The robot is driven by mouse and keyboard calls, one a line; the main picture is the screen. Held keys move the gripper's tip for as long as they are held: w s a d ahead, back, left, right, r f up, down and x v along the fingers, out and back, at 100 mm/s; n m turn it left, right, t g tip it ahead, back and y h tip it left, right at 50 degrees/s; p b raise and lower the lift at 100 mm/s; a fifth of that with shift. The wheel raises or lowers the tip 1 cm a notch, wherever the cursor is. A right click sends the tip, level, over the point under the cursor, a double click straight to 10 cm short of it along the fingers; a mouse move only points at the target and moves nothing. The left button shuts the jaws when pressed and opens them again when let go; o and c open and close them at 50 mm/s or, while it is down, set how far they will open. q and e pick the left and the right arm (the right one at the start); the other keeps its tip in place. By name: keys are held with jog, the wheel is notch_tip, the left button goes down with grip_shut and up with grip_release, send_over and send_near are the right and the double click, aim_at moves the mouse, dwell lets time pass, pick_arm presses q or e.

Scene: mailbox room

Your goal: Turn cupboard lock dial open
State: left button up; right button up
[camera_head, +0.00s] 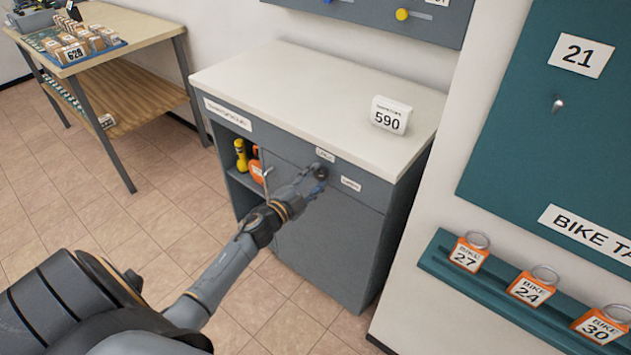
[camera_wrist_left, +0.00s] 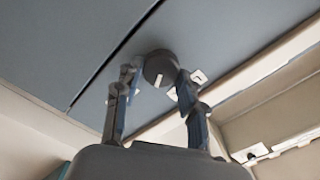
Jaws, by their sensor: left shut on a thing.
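The grey cupboard (camera_head: 318,262) with a pale worktop stands against the wall, its door shut. Its round dark lock dial (camera_head: 321,172) is on the upper front, between two small white labels too small to read surely. In the left wrist view the dial (camera_wrist_left: 160,68) shows a short white mark on its face, nearly upright in that picture. My left gripper (camera_head: 314,178) reaches the dial from the front; in the left wrist view its two fingers (camera_wrist_left: 155,78) are on either side of the dial, shut on it. My right gripper is in neither view.
A white 590 sign (camera_head: 390,115) stands on the worktop. An open shelf (camera_head: 236,185) at the cupboard's left holds yellow and orange items. A table (camera_head: 105,40) stands at left. A teal ledge (camera_head: 492,290) with orange bike tags is at right. The floor before the cupboard is clear.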

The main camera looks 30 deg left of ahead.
pick_arm(q)
jog(key=m+b, duration=0.2)
jog(key=m, duration=0.3)
jog(key=shift+f+m, duration=0.15)
jog(key=shift+m, duration=0.25)
dwell(0.4)
jog(key=o, duration=1.2)
jog(key=shift+c, duration=0.2)
jog(key=s, duration=1.2)
jog(key=shift+a, duration=0.4)
